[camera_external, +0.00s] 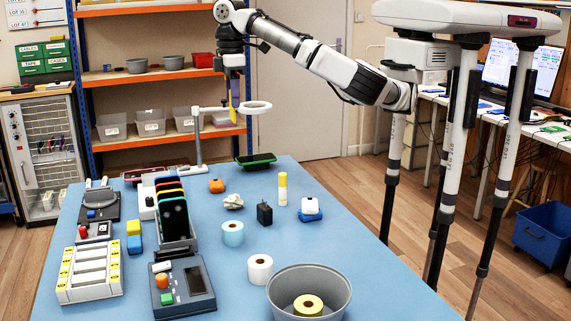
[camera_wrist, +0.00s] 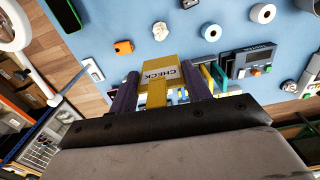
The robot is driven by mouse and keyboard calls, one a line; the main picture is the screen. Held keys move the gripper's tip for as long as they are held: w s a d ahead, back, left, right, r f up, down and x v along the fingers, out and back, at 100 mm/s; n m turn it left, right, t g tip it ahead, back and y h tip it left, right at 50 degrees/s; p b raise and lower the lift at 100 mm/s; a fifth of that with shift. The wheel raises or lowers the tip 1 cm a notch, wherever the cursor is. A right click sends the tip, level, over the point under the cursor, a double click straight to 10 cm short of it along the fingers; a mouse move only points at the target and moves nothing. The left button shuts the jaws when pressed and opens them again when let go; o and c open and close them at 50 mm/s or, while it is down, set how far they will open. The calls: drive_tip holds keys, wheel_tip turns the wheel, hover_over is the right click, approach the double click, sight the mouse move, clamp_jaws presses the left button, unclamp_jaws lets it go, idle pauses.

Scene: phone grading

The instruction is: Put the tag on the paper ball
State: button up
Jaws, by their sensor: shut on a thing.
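The paper ball (camera_external: 233,201) is a small crumpled white lump on the blue table, behind the pale blue roll. It also shows in the wrist view (camera_wrist: 160,31), near the top middle. My gripper (camera_external: 233,88) is shut on the yellow tag (camera_wrist: 158,74), which reads CHECK. In the external view the tag (camera_external: 235,96) shows as a thin yellow strip held upright. The gripper (camera_wrist: 160,80) holds it high above the table, well clear of the paper ball. The tag's gripped part is partly hidden between the fingers.
A white ring lamp (camera_external: 256,107) on a stand is close beside my gripper. An orange block (camera_external: 216,186), a black charger (camera_external: 264,214), a yellow glue stick (camera_external: 283,188) and a pale blue roll (camera_external: 232,233) stand around the ball. A phone rack (camera_external: 178,247) is to its left.

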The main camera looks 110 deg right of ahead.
drive_tip(key=shift+w+d+f+p, duration=0.15)
drive_tip(key=shift+f+p, duration=0.1)
drive_tip(key=shift+f, duration=3.2)
drive_tip(key=shift+w+a+f+p, duration=0.1)
drive_tip(key=shift+w+f+p, duration=0.15)
drive_tip(key=shift+f, duration=3.15)
drive_tip(key=shift+w+d+f+p, duration=0.1)
drive_tip(key=shift+f+p, duration=0.15)
drive_tip(key=shift+f, duration=3.2)
drive_tip(key=shift+f, duration=0.1)
drive_tip(key=o, duration=0.9)
drive_tip(key=shift+o, duration=0.2)
wheel_tip(320, 180, up, 12)
drive_tip(key=b, duration=0.2)
